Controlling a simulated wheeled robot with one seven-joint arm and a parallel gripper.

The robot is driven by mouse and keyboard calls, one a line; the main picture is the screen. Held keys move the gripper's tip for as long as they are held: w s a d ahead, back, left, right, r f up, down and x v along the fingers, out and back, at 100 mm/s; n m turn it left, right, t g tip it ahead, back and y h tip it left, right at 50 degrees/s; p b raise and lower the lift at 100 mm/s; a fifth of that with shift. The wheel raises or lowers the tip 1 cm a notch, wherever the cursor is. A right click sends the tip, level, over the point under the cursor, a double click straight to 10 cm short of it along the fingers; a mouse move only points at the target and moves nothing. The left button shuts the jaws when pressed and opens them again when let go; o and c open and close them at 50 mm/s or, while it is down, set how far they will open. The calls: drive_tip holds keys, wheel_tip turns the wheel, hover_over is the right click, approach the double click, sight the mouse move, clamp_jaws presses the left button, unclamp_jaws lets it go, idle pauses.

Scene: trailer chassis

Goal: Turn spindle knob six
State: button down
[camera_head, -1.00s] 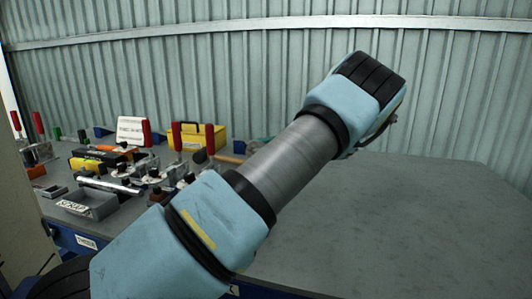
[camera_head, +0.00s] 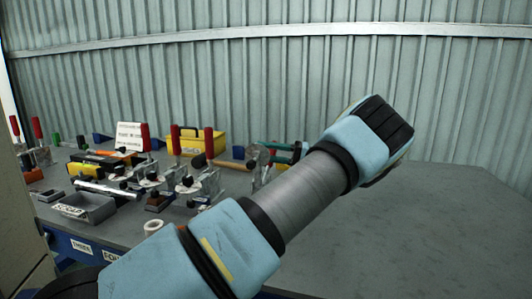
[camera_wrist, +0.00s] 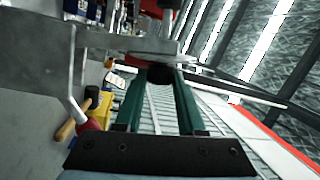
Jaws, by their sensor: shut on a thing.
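In the wrist view, the two green fingers of my gripper (camera_wrist: 159,76) are shut on a round black knob (camera_wrist: 160,73) between their tips. A grey metal block (camera_wrist: 95,50) fills the upper left beside the fingers. There, several metal fixtures (camera_head: 187,184) with black knobs stand on the grey table. I cannot tell from the markings which one is knob six.
A grey labelled tray (camera_head: 88,205), a yellow toolbox (camera_head: 200,141), red-handled clamps (camera_head: 208,145) and a wooden-handled hammer (camera_head: 232,164) crowd the table's left half. The right half (camera_head: 440,230) is clear. A corrugated wall (camera_head: 240,85) stands behind.

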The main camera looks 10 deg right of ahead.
drive_tip(key=c, duration=0.5)
unclamp_jaws()
drive_tip(key=b+v, duration=0.2)
drive_tip(key=v, duration=0.8)
drive_tip(key=shift+d, duration=0.35)
drive_tip(key=shift+s+f, duration=0.1)
drive_tip(key=shift+s, duration=0.1)
